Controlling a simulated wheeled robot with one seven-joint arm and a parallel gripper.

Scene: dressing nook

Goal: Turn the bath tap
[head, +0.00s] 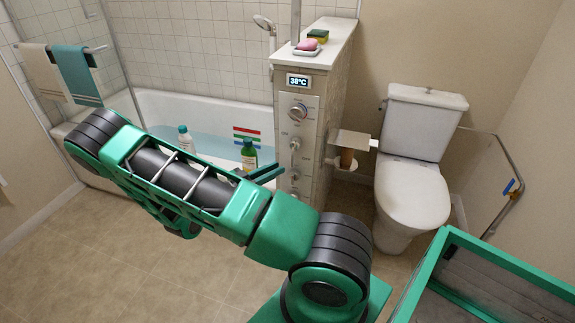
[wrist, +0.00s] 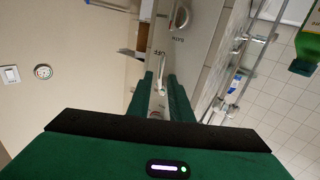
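The tap panel (head: 298,130) is the grey face on the end of the tiled half wall by the bath. It carries a large round dial (head: 298,111) under a 38°C display, with smaller controls below. In the wrist view, a round metal knob (wrist: 180,19) sits near lettering that seems to read BATH, upside down. A slim pale lever (wrist: 161,62) near OFF lettering shows beyond the gap between my fingers. My gripper (head: 267,173) is open at the panel's left side in the head view; its two fingers (wrist: 159,98) stand apart. Contact cannot be told.
A paper holder (head: 352,139) juts out right of the panel, beside the toilet (head: 410,190). A green-rimmed crate (head: 480,258) is at lower right. Floor at left is clear.

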